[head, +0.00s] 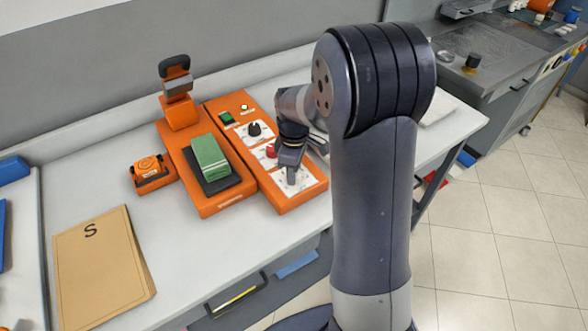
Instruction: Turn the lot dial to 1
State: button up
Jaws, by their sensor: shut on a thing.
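An orange control panel (309,190) lies on the white counter, with white dial plates down its length. A black knob (254,129) sits on an upper plate and a red knob (271,151) shows partly beside my gripper. My gripper (290,176) reaches down from the right to the lowest white plate (301,187) and is shut on the dial there, apparently the lot dial. That dial is mostly hidden by the fingers. Its pointer and the printed numbers are too small to read.
My arm hides the counter on the right.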

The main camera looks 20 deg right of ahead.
jog(key=shift+n, duration=0.5)
jog(key=o, duration=1)
notch_tip(320, 180, up, 11)
jog(key=shift+f+b, duration=0.1)
jog(key=shift+b, duration=0.2)
notch_tip(320, 180, down, 11)
jog(key=shift+r+p, duration=0.1)
jog(key=shift+p, duration=0.2)
dwell(0.4)
